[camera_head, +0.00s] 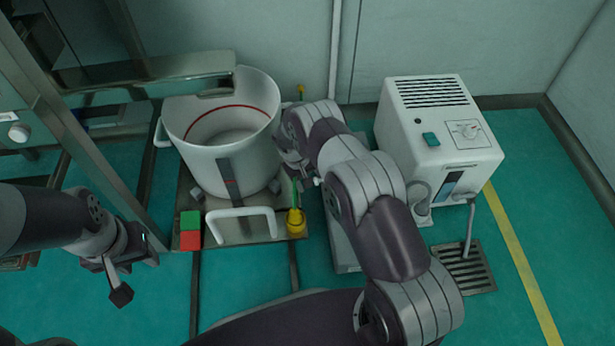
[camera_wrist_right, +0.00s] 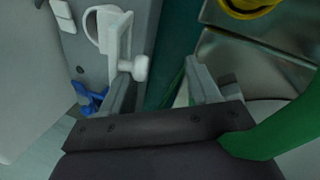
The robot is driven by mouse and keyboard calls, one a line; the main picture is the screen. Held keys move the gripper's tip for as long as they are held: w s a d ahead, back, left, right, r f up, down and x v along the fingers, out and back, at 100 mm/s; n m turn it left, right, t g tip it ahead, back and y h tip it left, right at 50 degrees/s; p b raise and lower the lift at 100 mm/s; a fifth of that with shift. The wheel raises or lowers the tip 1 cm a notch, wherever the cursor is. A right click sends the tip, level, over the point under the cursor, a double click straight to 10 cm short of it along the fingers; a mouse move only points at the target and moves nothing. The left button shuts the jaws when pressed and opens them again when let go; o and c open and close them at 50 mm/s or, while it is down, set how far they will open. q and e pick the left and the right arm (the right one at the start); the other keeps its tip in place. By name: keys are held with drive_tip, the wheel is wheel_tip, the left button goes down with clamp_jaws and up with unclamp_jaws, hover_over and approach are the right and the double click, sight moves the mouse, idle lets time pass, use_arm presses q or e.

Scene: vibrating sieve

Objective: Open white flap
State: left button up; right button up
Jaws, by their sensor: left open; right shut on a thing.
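A white flap-like part (camera_wrist_right: 110,25) with a round white knob (camera_wrist_right: 133,68) shows at the upper left in the right wrist view, on a grey upright panel. My right gripper (camera_wrist_right: 160,78) is at this knob, and its left finger is right beside it. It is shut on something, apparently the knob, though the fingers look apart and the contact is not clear. In the head view my right arm hides the flap and most of that gripper. My left gripper (camera_head: 135,278) is open and empty over the floor at the lower left.
A large white pot (camera_head: 232,165) stands on a metal platform (camera_head: 262,236) with a white handle bar, a yellow knob (camera_head: 296,220) and red and green blocks (camera_head: 190,230). A white machine (camera_head: 435,125) stands to the right. A blue part (camera_wrist_right: 90,98) is near the right gripper.

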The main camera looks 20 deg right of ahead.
drive_tip(key=shift+s+d+f+g, duration=0.15)
drive_tip(key=shift+s+f+g, duration=0.25)
drive_tip(key=shift+s, duration=0.4)
drive_tip(key=p+v, duration=0.6)
drive_tip(key=v, duration=0.7)
drive_tip(key=shift+w+r+t+p, duration=0.3)
drive_tip(key=shift+w+p, duration=0.05)
drive_tip(key=shift+p, duration=0.05)
drive_tip(key=shift+w, duration=0.1)
drive_tip(key=s+a, duration=0.1)
drive_tip(key=s, duration=0.4)
drive_tip(key=s+r+m+y+p, duration=0.1)
drive_tip(key=s+r+y+p, duration=0.1)
drive_tip(key=s+r, duration=0.9)
drive_tip(key=s+r+y+p, duration=0.1)
drive_tip(key=s+r+p, duration=0.1)
drive_tip(key=s+r, duration=0.95)
wheel_tip(320, 180, up, 44)
drive_tip(key=w+t+p, duration=0.2)
drive_tip(key=p, duration=3.6)
drive_tip(key=shift+w+f+m+p, duration=0.25)
drive_tip(key=shift+w+m+p, duration=0.05)
drive_tip(key=shift+w, duration=0.05)
